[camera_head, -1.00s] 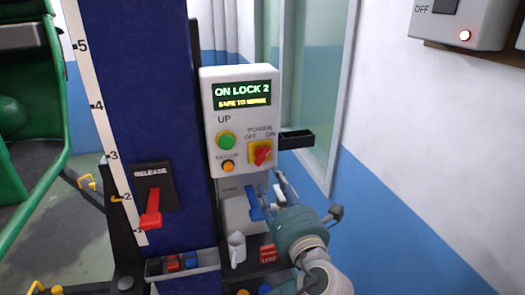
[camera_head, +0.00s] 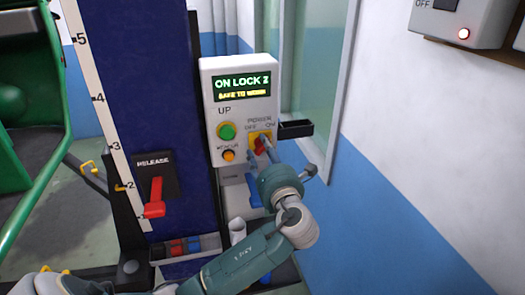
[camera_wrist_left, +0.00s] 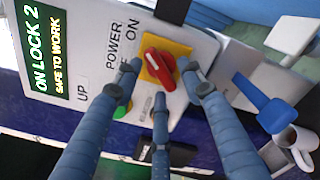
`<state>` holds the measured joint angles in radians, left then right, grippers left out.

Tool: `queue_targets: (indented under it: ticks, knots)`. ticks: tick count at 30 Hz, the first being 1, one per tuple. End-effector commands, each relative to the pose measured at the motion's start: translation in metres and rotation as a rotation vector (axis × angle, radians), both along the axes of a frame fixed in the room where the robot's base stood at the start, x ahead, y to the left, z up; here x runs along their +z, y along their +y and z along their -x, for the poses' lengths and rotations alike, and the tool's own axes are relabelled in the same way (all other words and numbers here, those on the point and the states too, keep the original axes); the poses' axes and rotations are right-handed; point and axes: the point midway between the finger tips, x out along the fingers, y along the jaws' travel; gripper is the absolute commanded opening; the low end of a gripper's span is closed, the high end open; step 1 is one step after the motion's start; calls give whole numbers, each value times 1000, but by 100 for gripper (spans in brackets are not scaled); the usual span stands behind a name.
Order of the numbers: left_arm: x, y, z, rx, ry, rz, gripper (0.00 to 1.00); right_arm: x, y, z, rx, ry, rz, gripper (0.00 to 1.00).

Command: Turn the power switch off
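The power switch is a red knob (camera_head: 259,147) on a yellow plate, low on the right of a white control box (camera_head: 245,111). Labels OFF and ON stand above it. The lit display (camera_head: 242,86) reads ON LOCK 2, SAFE TO WORK. My left gripper (camera_head: 267,153) is at the switch, its fingers partly covering the knob. In the left wrist view the knob (camera_wrist_left: 158,65) sits between the three spread fingertips (camera_wrist_left: 160,83). The fingers are open, and the knob looks free of them. My right gripper is not in view.
A green UP button (camera_head: 226,131) and an orange button (camera_head: 228,155) are left of the switch. A black tray (camera_head: 296,129) juts out at the box's right. A red release lever (camera_head: 154,198) is on the blue column. A blue handle (camera_wrist_left: 277,116) and white mug (camera_wrist_left: 298,139) are nearby.

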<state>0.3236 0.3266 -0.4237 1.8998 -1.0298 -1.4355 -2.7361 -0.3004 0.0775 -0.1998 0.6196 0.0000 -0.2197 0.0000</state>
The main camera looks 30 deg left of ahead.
Motion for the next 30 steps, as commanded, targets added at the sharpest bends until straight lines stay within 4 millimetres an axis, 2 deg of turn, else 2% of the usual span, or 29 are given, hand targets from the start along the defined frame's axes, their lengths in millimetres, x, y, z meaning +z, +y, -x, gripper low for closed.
queue_targets:
  ticks: [2,8,9,20,30]
  knots:
    - [0,0,0,0,0,0,40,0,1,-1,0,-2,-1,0]
    - [0,0,0,0,0,0,2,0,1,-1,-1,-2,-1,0]
    - [0,0,0,0,0,0,0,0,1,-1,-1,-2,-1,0]
    - [-1,0,0,1,-31,28,0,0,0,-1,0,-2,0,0]
    - [-3,-1,0,0,-204,178,0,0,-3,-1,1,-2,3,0]
